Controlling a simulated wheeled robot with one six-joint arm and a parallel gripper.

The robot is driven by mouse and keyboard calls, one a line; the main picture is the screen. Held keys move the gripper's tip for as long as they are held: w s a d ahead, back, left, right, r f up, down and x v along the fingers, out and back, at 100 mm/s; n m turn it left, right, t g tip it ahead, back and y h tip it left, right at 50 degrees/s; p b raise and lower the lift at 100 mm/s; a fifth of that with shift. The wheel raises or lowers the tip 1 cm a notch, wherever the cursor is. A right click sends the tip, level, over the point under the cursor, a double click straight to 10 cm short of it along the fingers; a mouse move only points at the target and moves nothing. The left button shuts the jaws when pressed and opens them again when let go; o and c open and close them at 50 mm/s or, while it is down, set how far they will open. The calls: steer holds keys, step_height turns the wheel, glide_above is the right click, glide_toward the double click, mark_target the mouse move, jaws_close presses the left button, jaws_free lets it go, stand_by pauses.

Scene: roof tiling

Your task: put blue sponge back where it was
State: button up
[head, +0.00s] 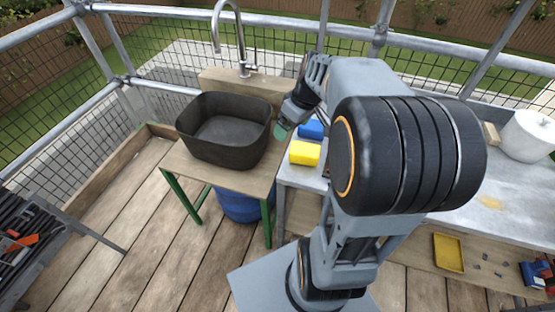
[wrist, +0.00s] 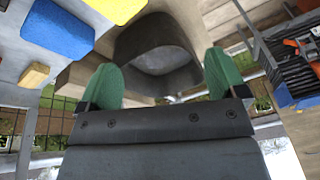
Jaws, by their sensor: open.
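The blue sponge (head: 311,129) lies on the grey worktop, close behind the yellow sponge (head: 305,152). Both also show at the upper left of the wrist view, the blue sponge (wrist: 58,32) beside the yellow one (wrist: 115,8). My gripper (head: 282,131) is above the gap between the basin's right side and the sponges, just left of the blue sponge. In the wrist view its green fingers (wrist: 163,76) stand wide apart with nothing between them. The dark basin (head: 225,160) is on the wooden table and shows beyond the fingers in the wrist view. My arm hides part of the worktop.
A metal tap (head: 239,38) rises behind the basin. A blue barrel (head: 237,205) stands under the wooden table. A white pot (head: 527,136) and a wooden block (head: 490,134) are at the right. A yellow tray (head: 449,252) lies on a lower shelf. Scaffold rails surround the deck.

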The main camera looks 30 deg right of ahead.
steer(key=s+a+f+m+h, duration=0.1)
steer(key=s+a+m, duration=0.3)
steer(key=s+a, duration=0.5)
steer(key=shift+s+a+f+m+t+h, duration=0.3)
steer(key=shift+a+t+h, duration=0.1)
steer(key=shift+a+h, duration=0.25)
step_height(320, 180, up, 7)
steer(key=p, duration=0.6)
steer(key=shift+t, duration=0.3)
